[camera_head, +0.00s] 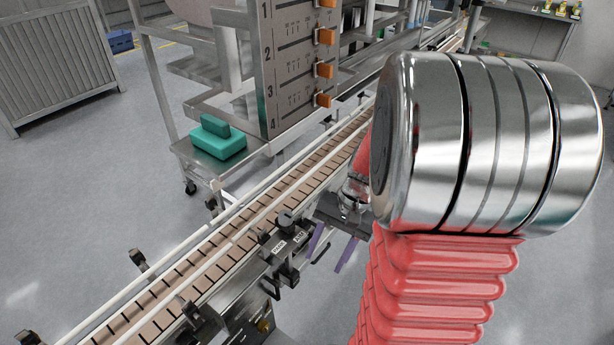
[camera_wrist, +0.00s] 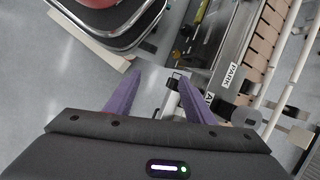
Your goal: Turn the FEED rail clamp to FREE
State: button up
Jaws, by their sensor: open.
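My gripper (camera_head: 331,247) is open and empty, its purple fingers beside the near side of the conveyor. A dark rail clamp (camera_head: 286,222) with two small white labels sits on the near conveyor rail, left of the fingers. The FEED and FREE marks cannot be read. In the wrist view my gripper (camera_wrist: 162,78) shows two spread purple fingers. A label reading PARK (camera_wrist: 233,75) is right of them, with a second label partly hidden by the right finger. A grey round knob (camera_wrist: 245,117) sits beside the PARK label. The fingers appear apart from the clamp.
The conveyor (camera_head: 225,262) runs diagonally with white guide rails. Other dark brackets (camera_head: 143,262) stand along it. A steel panel (camera_head: 285,75) with orange sliders and a teal block (camera_head: 218,138) on a shelf are behind.

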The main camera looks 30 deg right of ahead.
jog(key=w+d+f+m+t+y, duration=0.4)
jog(key=d+f+m+t+y, duration=0.3)
jog(key=d+f+m, duration=0.7)
jog(key=w+d+r+m+t+h, duration=0.1)
jog(key=w+d+m+t+h, duration=0.4)
jog(key=d+m+t, duration=0.4)
jog(key=d+m, duration=0.1)
jog(key=d, duration=0.2)
jog(key=shift+d+t, duration=0.2)
jog(key=shift+t, duration=0.2)
jog(key=shift+r, duration=0.1)
jog(key=x, duration=1.3)
jog(key=shift+w+a, duration=0.2)
jog(key=shift+w, duration=0.15)
jog(key=shift+c, duration=0.7)
